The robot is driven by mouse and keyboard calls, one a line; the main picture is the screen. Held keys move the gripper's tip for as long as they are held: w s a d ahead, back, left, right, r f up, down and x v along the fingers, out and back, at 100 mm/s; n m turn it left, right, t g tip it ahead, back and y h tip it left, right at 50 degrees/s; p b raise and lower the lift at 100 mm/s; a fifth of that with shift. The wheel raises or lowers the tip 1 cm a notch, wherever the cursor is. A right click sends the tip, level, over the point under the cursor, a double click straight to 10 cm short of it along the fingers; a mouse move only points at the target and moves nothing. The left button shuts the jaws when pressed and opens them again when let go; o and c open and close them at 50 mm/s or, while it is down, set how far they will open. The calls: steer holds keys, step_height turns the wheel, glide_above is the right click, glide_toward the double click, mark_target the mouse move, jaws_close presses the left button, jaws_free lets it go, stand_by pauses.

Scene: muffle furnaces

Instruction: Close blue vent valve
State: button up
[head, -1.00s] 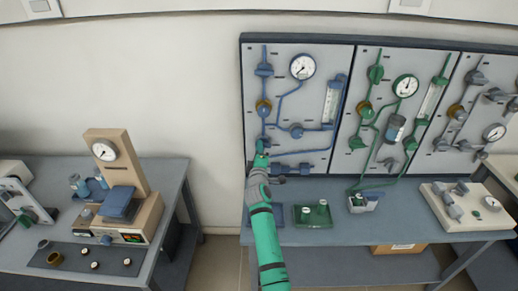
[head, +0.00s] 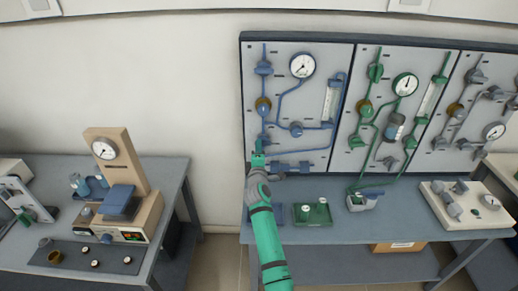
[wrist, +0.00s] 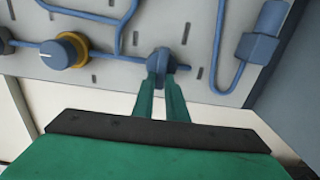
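The blue pipe panel (head: 285,85) is the leftmost panel on the wall. A blue valve (head: 264,138) sits low on its left vertical pipe, below a brass-and-blue regulator knob (head: 263,104). My gripper (head: 258,158) is at the panel, just below this valve. In the wrist view, the fingertips of my gripper (wrist: 160,76) reach a dark blue valve handle (wrist: 160,61) and overlap its lower edge. A narrow gap shows between the fingers. Whether they press on the handle cannot be told. The regulator knob (wrist: 64,51) is at the left there.
A green panel (head: 390,110) and a grey panel (head: 480,110) adjoin on the right. A bench (head: 340,235) below holds a green tray (head: 312,222) and small parts. A left table (head: 180,185) bears a beige gauge instrument (head: 108,160). Bare wall lies left of the panel.

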steer(key=o, duration=0.4)
steer(key=shift+a, duration=0.15)
steer(key=shift+c, duration=0.2)
steer(key=shift+w, duration=0.1)
steer(key=s, duration=1.1)
steer(key=shift+w, duration=0.1)
